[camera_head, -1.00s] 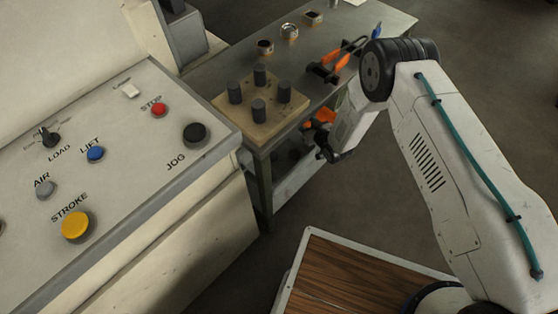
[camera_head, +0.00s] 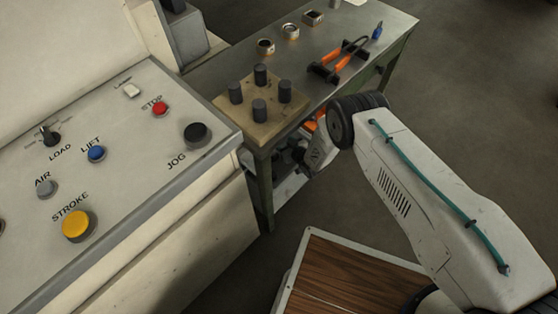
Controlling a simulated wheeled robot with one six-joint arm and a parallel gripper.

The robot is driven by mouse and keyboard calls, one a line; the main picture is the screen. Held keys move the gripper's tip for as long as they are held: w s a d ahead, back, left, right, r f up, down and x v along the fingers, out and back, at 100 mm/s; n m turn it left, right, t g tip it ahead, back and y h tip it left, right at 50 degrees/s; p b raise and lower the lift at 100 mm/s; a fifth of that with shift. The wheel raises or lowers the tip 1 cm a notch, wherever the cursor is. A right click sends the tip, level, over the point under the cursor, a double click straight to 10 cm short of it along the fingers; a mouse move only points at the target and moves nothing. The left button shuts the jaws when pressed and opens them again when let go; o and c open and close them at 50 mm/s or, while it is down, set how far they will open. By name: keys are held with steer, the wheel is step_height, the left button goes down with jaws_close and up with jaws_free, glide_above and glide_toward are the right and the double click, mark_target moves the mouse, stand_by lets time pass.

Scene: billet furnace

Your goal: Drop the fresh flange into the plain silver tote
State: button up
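My gripper (camera_head: 297,155) is low at the front edge of the metal workbench, beside its lower level. It looks small and dark there, and its fingers cannot be made out, nor whether it holds anything. No flange can be picked out with certainty. A light grey surface (camera_head: 289,187) shows under the bench, below my gripper; I cannot tell whether it is a silver tote or a shelf. Something orange (camera_head: 311,126) is partly hidden behind my wrist.
On the workbench (camera_head: 218,72) are a wooden block (camera_head: 262,125) with several dark pegs, ring-shaped parts (camera_head: 265,47), an orange-handled tool (camera_head: 343,62) and a small blue item (camera_head: 377,32). A control panel (camera_head: 120,150) stands at left. Floor is clear at right (camera_head: 480,110).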

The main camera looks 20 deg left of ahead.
steer(key=shift+f, duration=0.15)
steer(key=o, duration=1.3)
steer(key=shift+o, duration=0.2)
steer(key=shift+d, duration=0.1)
steer(key=v, duration=0.7)
steer(key=shift+s+d, duration=0.2)
